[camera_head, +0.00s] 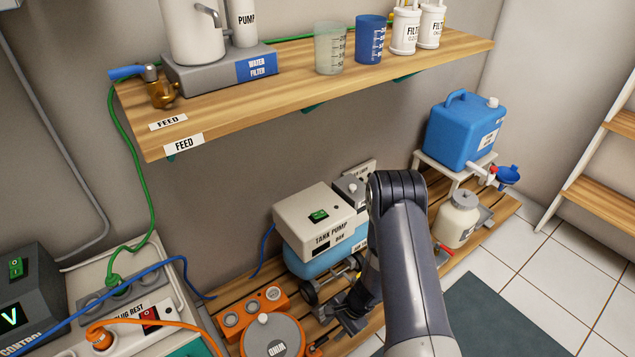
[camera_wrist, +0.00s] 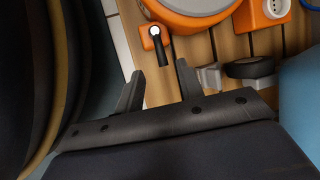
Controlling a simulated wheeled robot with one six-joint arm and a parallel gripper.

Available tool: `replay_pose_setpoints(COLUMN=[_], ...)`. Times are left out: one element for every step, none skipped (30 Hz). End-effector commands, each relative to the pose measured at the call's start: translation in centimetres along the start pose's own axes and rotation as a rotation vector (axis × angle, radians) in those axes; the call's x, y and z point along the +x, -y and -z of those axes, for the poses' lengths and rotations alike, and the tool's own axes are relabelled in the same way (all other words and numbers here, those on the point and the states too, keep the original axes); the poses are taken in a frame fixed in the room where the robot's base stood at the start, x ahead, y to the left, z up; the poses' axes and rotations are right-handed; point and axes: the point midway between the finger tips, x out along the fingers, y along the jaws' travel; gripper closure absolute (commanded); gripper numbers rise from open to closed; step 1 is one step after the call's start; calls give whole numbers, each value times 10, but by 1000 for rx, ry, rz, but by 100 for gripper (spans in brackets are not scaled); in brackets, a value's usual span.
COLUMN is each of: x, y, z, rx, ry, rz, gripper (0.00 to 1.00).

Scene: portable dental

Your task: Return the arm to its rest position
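My arm (camera_head: 410,260) reaches down over the low slatted wooden platform (camera_head: 388,302). My gripper (camera_head: 345,314) is low over it, between the orange drum (camera_head: 272,336) and the tank pump (camera_head: 322,232), partly hidden by my arm. In the wrist view my gripper (camera_wrist: 159,78) has its two dark fingers apart, with nothing between them. A black lever with a white tip (camera_wrist: 158,42) on an orange block lies just beyond the fingertips. Whether the fingers touch anything is hard to tell.
The orange socket box (camera_head: 250,309) is left of the gripper. A blue jug (camera_head: 462,131) and a white bottle (camera_head: 458,220) stand right of my arm. The wall shelf (camera_head: 300,85) overhangs the platform. A blue hose (camera_head: 200,290) runs at left. The tiled floor (camera_head: 560,280) at right is free.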

Motion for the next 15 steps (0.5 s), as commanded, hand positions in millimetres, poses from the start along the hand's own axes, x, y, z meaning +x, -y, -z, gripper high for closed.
replay_pose_setpoints(x=[16, 22, 30, 36, 42, 49, 54, 60, 66, 70, 74, 78, 74, 73, 73], y=[-2, -2, -2, -2, -2, -2, -2, -2, -1, -1, -1, -1, -1, -1, -1], z=[1, 1, 1, 1, 1, 1, 1, 1, 1, 1, 1, 1, 0, 0, 0], rx=[-3, -1, -1, -1, -2, -2, -1, -1, -1, -1, -2, -1, 9, 15, 22], ry=[2, 2, 1, 0, 1, 0, 0, 0, 0, 0, 0, 0, -2, -3, -4], rz=[-4, -3, -3, -3, -3, -3, -3, -3, -2, -2, -2, -2, 3, 6, 9], gripper=[64, 64, 64, 64, 64, 64, 64, 64, 64, 64, 64, 64, 64, 64, 64])
